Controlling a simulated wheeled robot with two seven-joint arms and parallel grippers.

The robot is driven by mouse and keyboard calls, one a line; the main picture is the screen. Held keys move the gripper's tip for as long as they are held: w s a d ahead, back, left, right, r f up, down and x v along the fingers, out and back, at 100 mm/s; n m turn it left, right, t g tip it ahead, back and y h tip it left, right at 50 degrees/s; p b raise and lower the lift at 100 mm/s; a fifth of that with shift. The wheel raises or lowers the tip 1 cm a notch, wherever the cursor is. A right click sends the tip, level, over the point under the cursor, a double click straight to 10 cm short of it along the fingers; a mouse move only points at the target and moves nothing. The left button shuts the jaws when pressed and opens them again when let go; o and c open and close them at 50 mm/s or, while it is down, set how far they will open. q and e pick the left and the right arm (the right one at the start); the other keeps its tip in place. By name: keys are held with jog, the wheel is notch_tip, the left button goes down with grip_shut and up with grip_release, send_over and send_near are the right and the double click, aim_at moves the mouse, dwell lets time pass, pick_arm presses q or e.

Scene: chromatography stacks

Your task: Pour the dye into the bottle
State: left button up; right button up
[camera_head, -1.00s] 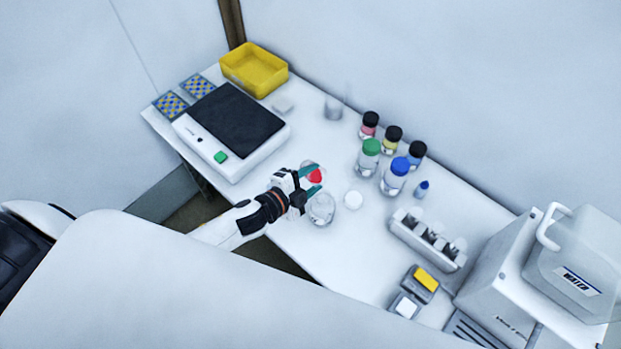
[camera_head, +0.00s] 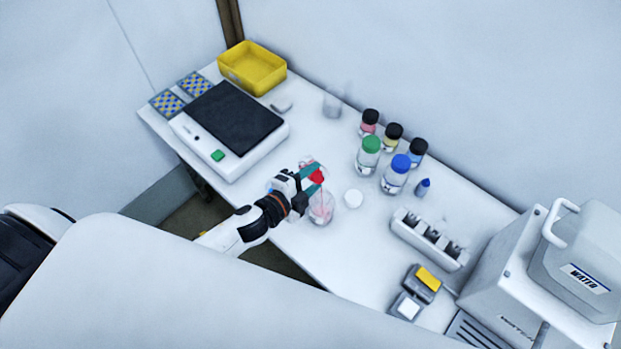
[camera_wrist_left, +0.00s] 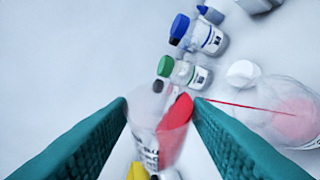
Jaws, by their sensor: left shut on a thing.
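My left gripper (camera_head: 312,187) is shut on a clear beaker of red dye (camera_wrist_left: 174,125), between its teal fingers in the left wrist view. The beaker is tilted, with the dye gathered at one side. In the head view the red dye (camera_head: 317,176) shows between the fingers. A thin red stream runs from the beaker into a clear round bottle (camera_head: 321,212). This open bottle also shows in the left wrist view (camera_wrist_left: 297,128), with pink liquid inside. It stands on the table just beside the gripper. My right gripper is not in view.
A white cap (camera_head: 353,199) lies right of the bottle. Green-capped (camera_head: 368,158) and blue-capped (camera_head: 395,178) bottles stand behind, with several black-capped ones. A white rack (camera_head: 428,240) is to the right. A scale-like device (camera_head: 215,165) and a yellow bin (camera_head: 232,75) are at left.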

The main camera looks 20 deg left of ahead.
pick_arm(q)
jog(key=shift+f+m+b, duration=0.1)
jog(key=shift+m+b, duration=0.2)
jog(key=shift+b, duration=0.35)
jog(key=shift+t, duration=0.3)
jog(key=shift+s+d+f+m+y+b, duration=0.1)
jog(key=shift+s+d+m+y+b, duration=0.2)
jog(key=shift+b, duration=0.45)
jog(key=shift+w+a+m+t, duration=0.1)
jog(key=shift+w+m+t, duration=0.05)
jog(key=shift+m+t, duration=0.15)
